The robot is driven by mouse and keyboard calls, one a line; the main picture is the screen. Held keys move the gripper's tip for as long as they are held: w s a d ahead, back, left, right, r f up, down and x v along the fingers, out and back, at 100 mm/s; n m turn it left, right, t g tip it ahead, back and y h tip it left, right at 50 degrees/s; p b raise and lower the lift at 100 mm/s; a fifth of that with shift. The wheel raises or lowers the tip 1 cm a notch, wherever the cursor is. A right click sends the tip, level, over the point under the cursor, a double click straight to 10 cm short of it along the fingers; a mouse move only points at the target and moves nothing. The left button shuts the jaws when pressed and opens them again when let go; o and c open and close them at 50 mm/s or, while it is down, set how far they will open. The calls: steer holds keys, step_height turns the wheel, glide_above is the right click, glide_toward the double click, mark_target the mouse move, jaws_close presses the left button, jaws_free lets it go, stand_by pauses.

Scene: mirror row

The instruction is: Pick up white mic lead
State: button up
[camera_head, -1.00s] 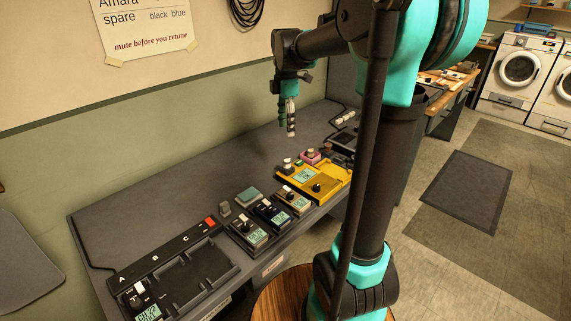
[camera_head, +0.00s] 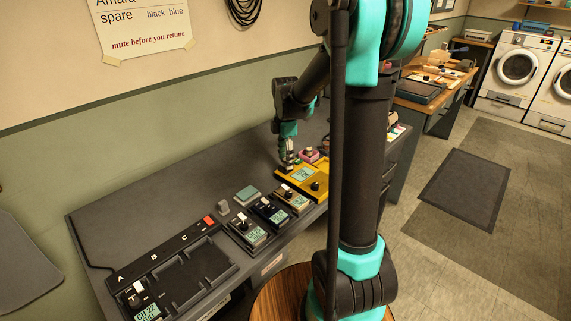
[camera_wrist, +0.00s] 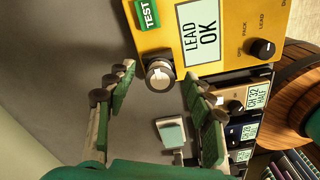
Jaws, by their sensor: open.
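A short round plug with a pale white face and a dark ring (camera_wrist: 160,76), which looks like the white mic lead's end, sits at the edge of the yellow tester (camera_wrist: 168,30). The tester's display reads "LEAD OK". My gripper (camera_wrist: 160,80) is open, with one finger on each side of the plug and a gap showing on both sides. In the head view my gripper (camera_head: 286,166) is low at the left corner of the yellow tester (camera_head: 315,185) and hides the plug. No cable is clearly visible on it.
Small display units (camera_head: 270,211) stand in a row left of the tester. A pink box (camera_head: 309,156) lies just behind it. A black charging tray (camera_head: 180,275) is at the desk's near left. The desk's back left (camera_head: 150,205) is clear.

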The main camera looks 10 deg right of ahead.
steer(key=shift+f, duration=0.4)
steer(key=c, duration=1.2)
steer(key=shift+r, duration=0.1)
